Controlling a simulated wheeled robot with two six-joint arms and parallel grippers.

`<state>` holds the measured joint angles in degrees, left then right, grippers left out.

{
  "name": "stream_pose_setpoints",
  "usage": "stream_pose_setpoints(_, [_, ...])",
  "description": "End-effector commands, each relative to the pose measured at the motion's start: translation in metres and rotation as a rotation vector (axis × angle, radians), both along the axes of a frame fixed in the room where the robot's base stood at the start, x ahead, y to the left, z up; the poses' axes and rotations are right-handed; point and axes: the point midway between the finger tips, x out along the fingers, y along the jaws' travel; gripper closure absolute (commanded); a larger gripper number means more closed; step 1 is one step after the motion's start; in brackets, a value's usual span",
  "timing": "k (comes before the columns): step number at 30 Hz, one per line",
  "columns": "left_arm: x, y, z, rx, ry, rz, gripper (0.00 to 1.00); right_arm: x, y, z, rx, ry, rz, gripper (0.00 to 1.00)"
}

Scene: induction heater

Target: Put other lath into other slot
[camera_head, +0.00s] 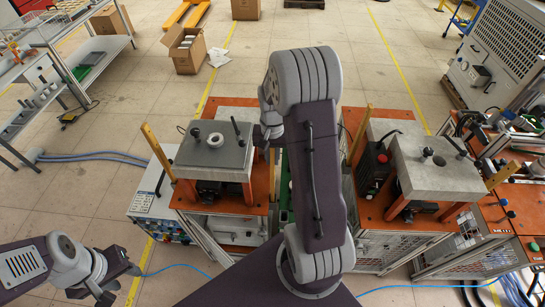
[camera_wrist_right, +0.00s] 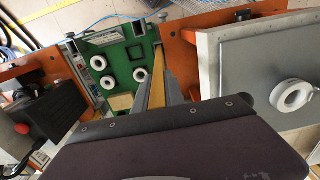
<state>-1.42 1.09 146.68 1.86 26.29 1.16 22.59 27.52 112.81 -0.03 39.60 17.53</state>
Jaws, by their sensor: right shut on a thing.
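A yellow lath (camera_wrist_right: 157,72) is between the fingers of my right gripper (camera_wrist_right: 160,88), which is shut on it; its lower end is over or beside the green panel (camera_wrist_right: 118,65). In the head view this lath (camera_head: 272,172) shows below my right wrist, and the fingers are mostly hidden. Another yellow lath (camera_head: 157,150) leans at the left machine's left edge. More yellow laths stand at the right machine, one at its left (camera_head: 360,135) and one at its right (camera_head: 502,174). I cannot make out the slots. My left gripper (camera_head: 122,283) is open and empty at lower left.
The left machine has a grey plate (camera_head: 190,155) with a white ring (camera_head: 215,140) on it. The right machine has a grey plate (camera_head: 445,178) and a black box with a red button (camera_head: 383,158). White rings (camera_wrist_right: 107,82) sit on the green panel. A narrow gap separates the machines.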

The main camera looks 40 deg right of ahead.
Motion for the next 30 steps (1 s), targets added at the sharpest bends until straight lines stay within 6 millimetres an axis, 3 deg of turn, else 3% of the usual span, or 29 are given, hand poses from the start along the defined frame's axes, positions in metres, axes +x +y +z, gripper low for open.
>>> stream_pose_setpoints(1, [0.0, 0.0, 0.0, 0.0, 0.0, 0.0, 0.6, 0.0, 0.0, 0.0, 0.0, 0.0, 0.0, 1.0])
stream_pose_setpoints(2, [0.0, 0.0, 0.0, 0.0, 0.0, 0.0, 0.6, 0.0, 0.0, 0.0, 0.0, 0.0, 0.0, 0.8])
stream_pose_setpoints(4, [0.0, 0.0, 0.0, 0.0, 0.0, 0.0, 0.6, 0.0, 0.0, 0.0, 0.0, 0.0, 0.0, 0.61])
stream_pose_setpoints(15, [0.0, 0.0, -0.002, 0.0, 0.0, 0.0, 0.6, 0.001, 0.0, 0.005, -0.001, -0.001, 0.0, 0.6])
stream_pose_setpoints(24, [0.0, 0.0, -0.014, 0.0, 0.0, 0.0, 0.6, 0.001, 0.0, 0.067, -0.002, -0.006, 0.0, 0.6])
stream_pose_setpoints(30, [0.0, 0.0, -0.015, 0.0, 0.0, 0.0, 0.6, 0.0, 0.0, 0.089, -0.001, -0.001, 0.0, 0.6])
